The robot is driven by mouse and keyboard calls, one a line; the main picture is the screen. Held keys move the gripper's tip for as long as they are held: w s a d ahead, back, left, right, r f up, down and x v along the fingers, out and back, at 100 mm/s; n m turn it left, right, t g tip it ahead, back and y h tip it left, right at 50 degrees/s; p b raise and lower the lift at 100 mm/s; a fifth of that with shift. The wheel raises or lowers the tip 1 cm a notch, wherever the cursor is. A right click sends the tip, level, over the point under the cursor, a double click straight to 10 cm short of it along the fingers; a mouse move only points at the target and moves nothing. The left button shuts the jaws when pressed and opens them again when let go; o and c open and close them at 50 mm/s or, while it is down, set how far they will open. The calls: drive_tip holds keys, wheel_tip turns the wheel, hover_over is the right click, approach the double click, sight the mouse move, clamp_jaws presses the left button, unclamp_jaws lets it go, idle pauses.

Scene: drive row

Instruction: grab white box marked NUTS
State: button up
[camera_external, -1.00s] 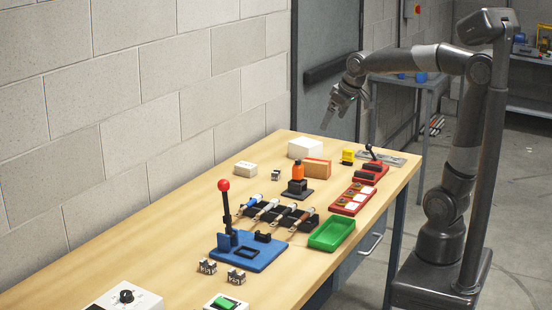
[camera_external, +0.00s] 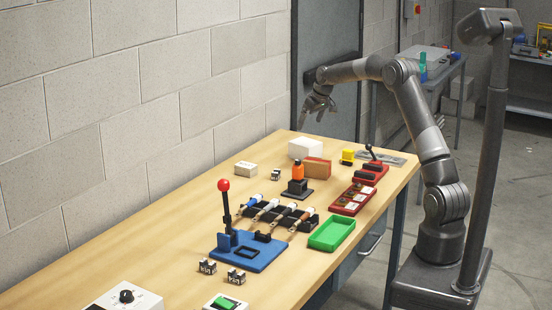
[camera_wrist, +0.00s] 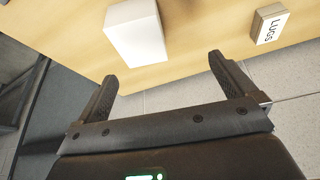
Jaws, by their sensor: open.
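A large white box (camera_external: 305,148) stands at the far end of the wooden bench, near the wall. It also shows in the wrist view (camera_wrist: 137,32), ahead of my fingers, and I see no lettering on it. A smaller white box (camera_external: 246,168) sits nearer along the wall. I cannot read NUTS on anything. My gripper (camera_external: 319,111) is open and empty, above the far end of the bench behind the large white box. Its spread fingers also show in the wrist view (camera_wrist: 163,72).
A brown box (camera_external: 317,167) stands against the large white box's near right side.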

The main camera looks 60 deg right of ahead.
approach(307, 143)
drive_tip(key=shift+w+d+f, duration=0.25)
drive_tip(key=shift+d+f, duration=0.35)
drive_tip(key=shift+f, duration=0.15)
drive_tip(key=x, duration=1)
drive_tip(key=shift+w+a+f, duration=0.15)
drive_tip(key=shift+w+a, duration=0.1)
drive_tip(key=shift+w, duration=0.05)
drive_tip(key=shift+f, duration=0.25)
drive_tip(key=shift+c, duration=0.6)
drive_tip(key=c, duration=1)
drive_tip(key=shift+r, duration=0.1)
drive_tip(key=shift+c, duration=0.6)
